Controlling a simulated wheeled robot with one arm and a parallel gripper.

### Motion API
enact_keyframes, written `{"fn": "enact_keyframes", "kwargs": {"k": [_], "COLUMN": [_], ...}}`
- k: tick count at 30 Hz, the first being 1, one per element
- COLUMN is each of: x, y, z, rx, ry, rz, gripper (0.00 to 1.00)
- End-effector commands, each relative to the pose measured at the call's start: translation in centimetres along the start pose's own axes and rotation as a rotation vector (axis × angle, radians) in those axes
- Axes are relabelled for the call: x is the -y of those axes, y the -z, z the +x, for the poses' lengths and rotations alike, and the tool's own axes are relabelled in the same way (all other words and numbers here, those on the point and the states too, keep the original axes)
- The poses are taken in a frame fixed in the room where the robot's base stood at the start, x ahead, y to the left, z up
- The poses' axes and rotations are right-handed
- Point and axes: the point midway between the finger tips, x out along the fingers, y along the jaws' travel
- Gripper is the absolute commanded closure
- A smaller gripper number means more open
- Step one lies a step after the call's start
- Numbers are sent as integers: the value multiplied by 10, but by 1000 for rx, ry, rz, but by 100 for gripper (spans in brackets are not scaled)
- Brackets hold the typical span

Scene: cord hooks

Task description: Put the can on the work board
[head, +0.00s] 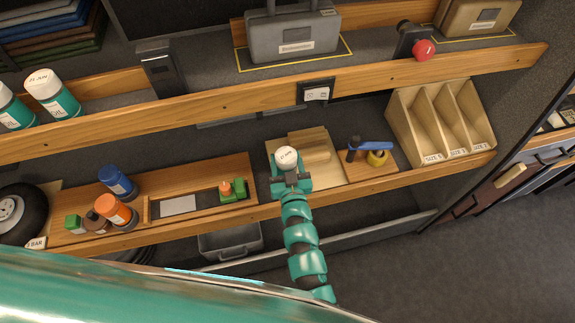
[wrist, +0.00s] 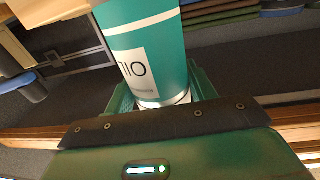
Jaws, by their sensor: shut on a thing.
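The teal can (wrist: 150,50) with a white label stands between my gripper's fingers in the wrist view. In the head view its white top (head: 287,157) shows. My gripper (head: 290,180) is shut on the can, in front of a pale wooden board (head: 331,174) on the lower shelf. I cannot tell whether the can touches anything below. A longer brown board (head: 190,180) lies to the left on the same shelf. No readable label shows which of the two is the work board.
A blue can (head: 117,182) and an orange can (head: 117,213) stand on the left of the brown board. A blue-handled tool (head: 370,147) lies right of my gripper. A divided wooden bin (head: 440,120) is further right. Two teal cans (head: 52,95) are on the upper shelf.

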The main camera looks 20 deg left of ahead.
Motion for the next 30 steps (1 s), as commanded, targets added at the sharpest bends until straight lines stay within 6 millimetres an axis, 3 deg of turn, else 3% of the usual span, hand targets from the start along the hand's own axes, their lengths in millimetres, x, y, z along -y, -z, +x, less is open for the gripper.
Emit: {"fn": "enact_keyframes", "kwargs": {"k": [6, 12, 28, 29, 30], "x": [-6, -6, -5, -5, -4], "y": [-8, -35, -42, -41, -41], "z": [5, 5, 5, 5, 5], "rx": [-3, 2, -3, -2, -2], "ry": [1, -1, 2, 2, 2], "rz": [-1, 1, -1, -1, -1], "gripper": [78, 78, 78, 41, 33]}}
